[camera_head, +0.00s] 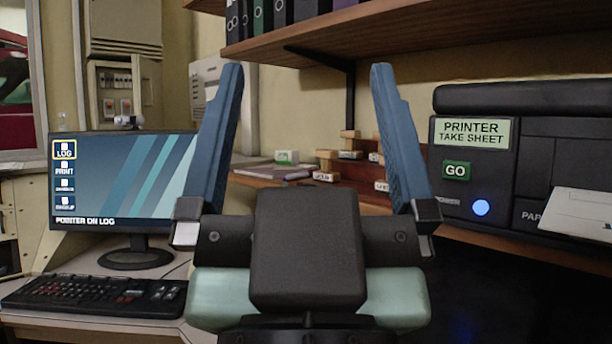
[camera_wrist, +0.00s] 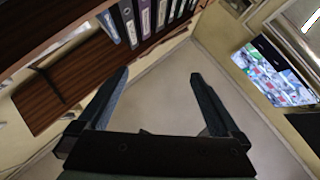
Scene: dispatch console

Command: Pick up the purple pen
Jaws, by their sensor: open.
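No purple pen can be made out in either view. My gripper (camera_head: 305,75) is open and empty, with its two blue fingers raised and spread wide in the middle of the head view.
A monitor (camera_head: 110,185) and keyboard (camera_head: 95,297) stand on the left desk. A black printer (camera_head: 560,160) stands on the right with a sheet (camera_head: 585,212). Small labelled wooden blocks (camera_head: 350,155) sit at the back. A wooden shelf (camera_head: 420,35) with binders (camera_wrist: 145,18) hangs above.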

